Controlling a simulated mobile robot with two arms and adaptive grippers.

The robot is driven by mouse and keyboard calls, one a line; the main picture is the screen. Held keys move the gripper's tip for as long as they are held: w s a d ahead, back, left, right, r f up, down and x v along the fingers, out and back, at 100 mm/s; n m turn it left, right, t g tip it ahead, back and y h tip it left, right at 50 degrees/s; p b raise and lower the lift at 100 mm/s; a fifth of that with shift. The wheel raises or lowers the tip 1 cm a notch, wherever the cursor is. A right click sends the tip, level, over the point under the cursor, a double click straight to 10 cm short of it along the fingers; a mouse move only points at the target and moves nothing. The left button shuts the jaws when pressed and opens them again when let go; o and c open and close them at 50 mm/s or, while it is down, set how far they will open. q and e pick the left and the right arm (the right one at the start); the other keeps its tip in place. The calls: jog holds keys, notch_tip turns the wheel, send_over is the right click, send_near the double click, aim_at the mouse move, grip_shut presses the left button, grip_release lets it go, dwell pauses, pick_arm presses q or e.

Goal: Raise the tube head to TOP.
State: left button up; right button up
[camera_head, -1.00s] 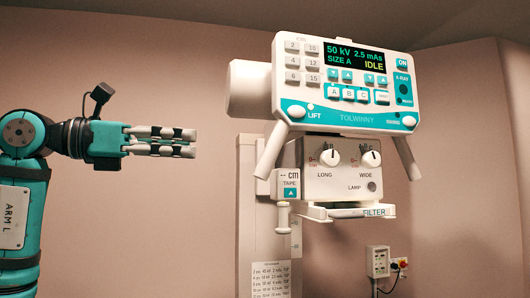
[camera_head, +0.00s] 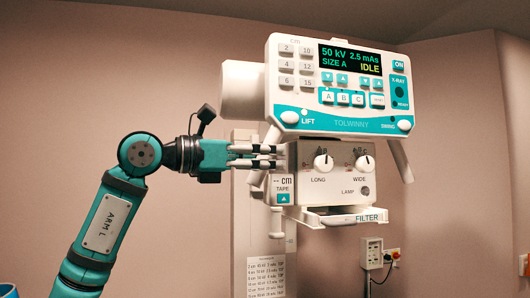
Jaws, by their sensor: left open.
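The white tube head (camera_head: 348,133) hangs in the middle of the head view, with a teal-trimmed control panel reading 50 kV, 2.5 mAs, SIZE A and IDLE. A LIFT button (camera_head: 290,117) sits at its lower left and a SWING button (camera_head: 404,125) at its lower right. A left handle (camera_head: 272,138) and a right handle (camera_head: 401,160) slant down from it. My left gripper (camera_head: 283,156) is open, pointing right, its fingers overlapping the left handle's lower part. I cannot tell whether they surround or touch the handle. My right gripper is out of view.
Below the panel is a collimator box (camera_head: 338,172) with LONG and WIDE knobs and a FILTER tray (camera_head: 345,216). A TAPE unit (camera_head: 283,188) is close below my left fingers. A pale column (camera_head: 243,215) stands behind. A wall socket (camera_head: 373,252) is at lower right.

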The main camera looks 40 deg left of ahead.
pick_arm(q)
grip_shut()
dwell(0.4)
